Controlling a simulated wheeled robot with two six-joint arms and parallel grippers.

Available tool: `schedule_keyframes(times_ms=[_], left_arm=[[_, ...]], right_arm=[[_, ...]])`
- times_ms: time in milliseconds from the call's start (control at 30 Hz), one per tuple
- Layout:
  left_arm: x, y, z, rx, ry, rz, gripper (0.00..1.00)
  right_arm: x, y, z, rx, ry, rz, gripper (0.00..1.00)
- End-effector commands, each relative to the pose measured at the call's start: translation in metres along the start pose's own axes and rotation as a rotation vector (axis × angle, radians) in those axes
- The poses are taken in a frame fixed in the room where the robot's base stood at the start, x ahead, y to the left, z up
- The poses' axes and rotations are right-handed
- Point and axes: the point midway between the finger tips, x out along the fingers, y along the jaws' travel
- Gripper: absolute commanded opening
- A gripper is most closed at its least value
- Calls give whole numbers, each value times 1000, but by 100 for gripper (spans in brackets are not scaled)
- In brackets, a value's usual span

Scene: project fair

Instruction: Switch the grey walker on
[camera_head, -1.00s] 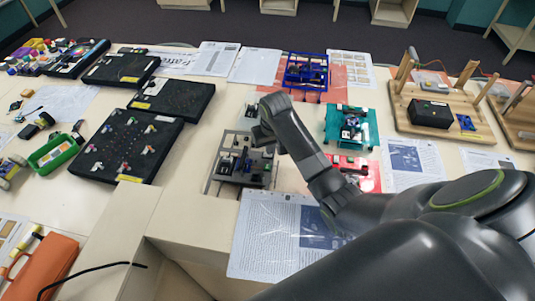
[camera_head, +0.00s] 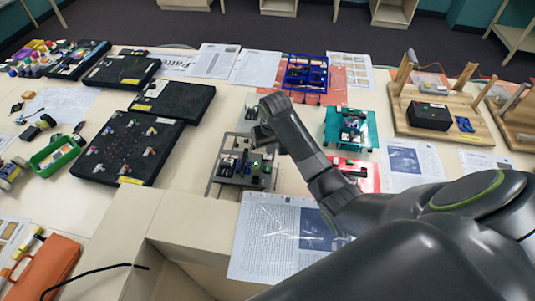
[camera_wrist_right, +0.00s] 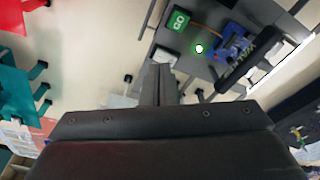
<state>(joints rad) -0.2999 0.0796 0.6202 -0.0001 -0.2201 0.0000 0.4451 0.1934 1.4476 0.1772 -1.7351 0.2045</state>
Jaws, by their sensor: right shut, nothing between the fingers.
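The grey walker (camera_head: 228,179) stands on the table near the middle of the head view, partly hidden by my right arm. A small green light (camera_wrist_right: 199,48) glows on its top in the right wrist view, beside a green button marked GO (camera_wrist_right: 179,20). The light also shows in the head view (camera_head: 254,165). My right gripper (camera_head: 260,136) is over the far side of the walker. Its fingers (camera_wrist_right: 160,82) are shut and empty, apart from the GO button in the wrist picture. My left gripper is not in view.
A teal walker (camera_head: 366,132), a blue walker (camera_head: 306,68) and a red one (camera_head: 372,180) stand nearby. Black boards (camera_head: 128,150) lie to the left. A wooden stand (camera_head: 455,127) is at the right. Printed sheets (camera_head: 268,235) lie in front.

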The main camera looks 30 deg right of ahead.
Motion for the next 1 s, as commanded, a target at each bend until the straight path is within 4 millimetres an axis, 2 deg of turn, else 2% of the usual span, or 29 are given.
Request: schedule_keyframes(times_ms=[33, 600, 1000], left_arm=[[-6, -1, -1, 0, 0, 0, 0], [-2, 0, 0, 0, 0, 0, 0], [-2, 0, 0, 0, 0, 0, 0]], right_arm=[[-7, 0, -1, 0, 1, 0, 0], [-47, 0, -8, 0, 2, 0, 0], [-50, 0, -8, 0, 1, 0, 0]])
